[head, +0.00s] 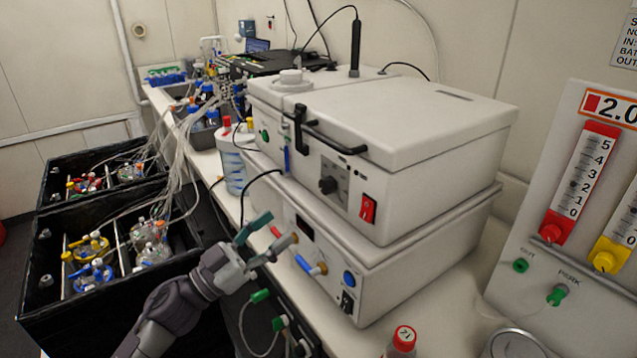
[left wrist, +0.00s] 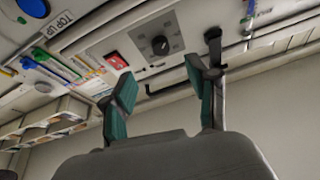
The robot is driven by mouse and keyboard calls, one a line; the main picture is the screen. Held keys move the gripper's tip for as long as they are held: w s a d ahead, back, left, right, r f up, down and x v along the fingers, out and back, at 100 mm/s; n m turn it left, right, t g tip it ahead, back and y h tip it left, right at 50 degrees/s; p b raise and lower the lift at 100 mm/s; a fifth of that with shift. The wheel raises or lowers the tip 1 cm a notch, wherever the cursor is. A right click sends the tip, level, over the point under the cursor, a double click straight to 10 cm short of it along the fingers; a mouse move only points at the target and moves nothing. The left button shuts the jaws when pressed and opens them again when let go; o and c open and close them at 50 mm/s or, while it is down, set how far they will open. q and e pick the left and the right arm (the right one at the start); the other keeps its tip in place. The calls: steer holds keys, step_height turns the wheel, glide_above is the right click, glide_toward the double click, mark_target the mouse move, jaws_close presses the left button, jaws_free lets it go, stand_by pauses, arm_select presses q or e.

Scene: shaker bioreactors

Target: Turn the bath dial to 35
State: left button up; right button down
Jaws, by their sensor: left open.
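The bath dial (head: 328,185) is a black knob on a grey plate on the front of the upper white bath unit (head: 430,130). It also shows in the left wrist view (left wrist: 160,45), beyond and between my fingertips. A red rocker switch (head: 368,208) is to its right in the head view. My left gripper (head: 258,240) is open and empty, with teal finger pads. It is below and left of the dial, in front of the lower unit, apart from the dial. In the left wrist view its fingers (left wrist: 160,88) are spread. The dial's markings are too small to read.
The lower white unit (head: 400,270) has hose fittings, a blue button (head: 349,278) and a switch. Black crates (head: 75,310) with tubed vessels stand at left. A flowmeter panel (head: 540,230) is at right. A red-capped bottle (head: 404,340) stands at the front bench edge.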

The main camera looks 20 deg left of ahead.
mark_target(323, 191)
arm_select(q)
steer(key=p+x, duration=0.3)
steer(key=x, duration=0.7)
steer(key=shift+r, duration=0.15)
steer(key=shift+w+d+r, duration=0.15)
steer(key=shift+w+d, duration=0.2)
steer(key=shift+w, duration=0.1)
jaws_close()
